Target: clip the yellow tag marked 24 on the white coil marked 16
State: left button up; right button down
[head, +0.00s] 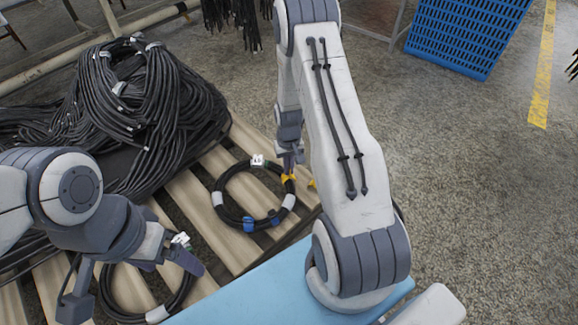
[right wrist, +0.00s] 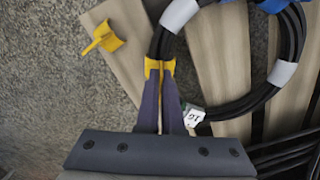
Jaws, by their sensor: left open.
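The coil (head: 219,206) is a loop of black hose with white bands and blue clips, lying on the pallet. Its white label (head: 258,160) seems to read 16 in the right wrist view (right wrist: 192,117). My right gripper (right wrist: 160,78) is at the coil's edge, its fingers close together on a yellow tag (right wrist: 159,65). This tag sits against the hose; its number is not readable, and I cannot tell whether it is fastened. In the head view the tag (head: 288,177) shows below the right fingers. My left gripper (head: 174,260) is open above a second black coil (head: 118,304).
Another yellow tag (right wrist: 102,38) lies apart from the coil, near the pallet's edge. A big heap of black hoses (head: 150,95) covers the pallet's back left. A light-blue surface (head: 235,298) is in front. A blue crate (head: 465,35) stands back right.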

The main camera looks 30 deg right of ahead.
jog(key=shift+f, duration=0.15)
dwell(0.5)
jog(key=shift+f+b, duration=0.55)
jog(key=shift+f, duration=0.4)
jog(key=shift+f+b, duration=0.35)
jog(key=shift+f, duration=0.3)
dwell(0.3)
jog(key=c, duration=1)
grip_release()
